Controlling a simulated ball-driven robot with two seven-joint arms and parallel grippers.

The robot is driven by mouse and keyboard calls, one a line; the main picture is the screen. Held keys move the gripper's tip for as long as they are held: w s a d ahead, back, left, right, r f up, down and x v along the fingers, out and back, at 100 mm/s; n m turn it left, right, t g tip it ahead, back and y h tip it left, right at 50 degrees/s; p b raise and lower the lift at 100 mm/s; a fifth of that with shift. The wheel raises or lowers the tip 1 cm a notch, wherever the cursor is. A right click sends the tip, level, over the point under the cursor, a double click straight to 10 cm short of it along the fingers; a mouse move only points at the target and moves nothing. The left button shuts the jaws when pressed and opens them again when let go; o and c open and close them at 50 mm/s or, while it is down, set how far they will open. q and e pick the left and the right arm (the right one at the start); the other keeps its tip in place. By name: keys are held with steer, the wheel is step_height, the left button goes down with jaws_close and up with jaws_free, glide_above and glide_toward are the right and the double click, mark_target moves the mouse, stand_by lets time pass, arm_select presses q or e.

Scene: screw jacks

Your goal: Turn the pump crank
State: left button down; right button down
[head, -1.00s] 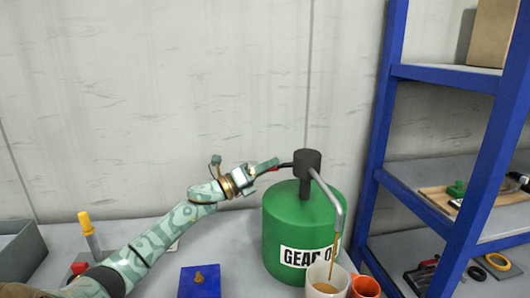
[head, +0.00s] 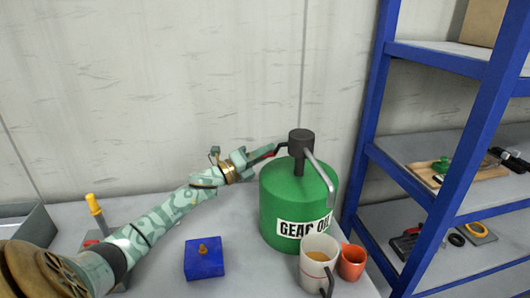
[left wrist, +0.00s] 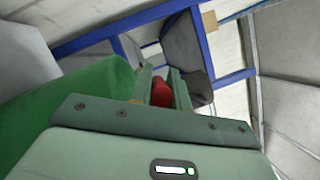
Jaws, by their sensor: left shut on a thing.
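The green gear oil drum (head: 281,207) stands on the bench with a dark pump head (head: 301,143) on top. A grey spout (head: 322,176) curves down on its right. The pump crank (head: 284,147) sticks out left from the head; its red grip also shows in the left wrist view (left wrist: 161,93). My left gripper (head: 262,154) is shut on this grip, with a finger on each side. A white mug (head: 313,269) below the spout holds brown oil. No stream shows from the spout. My right gripper is not in view.
An orange cup (head: 352,262) stands right beside the mug. A blue block (head: 204,260) with a brass knob lies in front of my left arm. A yellow-handled tool (head: 95,205) and a grey bin (head: 38,226) are at left. A blue shelf (head: 367,120) rises close on the right.

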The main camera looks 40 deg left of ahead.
arm_select(q)
steer(key=c, duration=1.3)
jaws_free()
steer(key=v, duration=1.6)
steer(key=shift+s+a+f+p, duration=0.15)
steer(key=shift+p, duration=0.15)
steer(key=shift+c, duration=0.4)
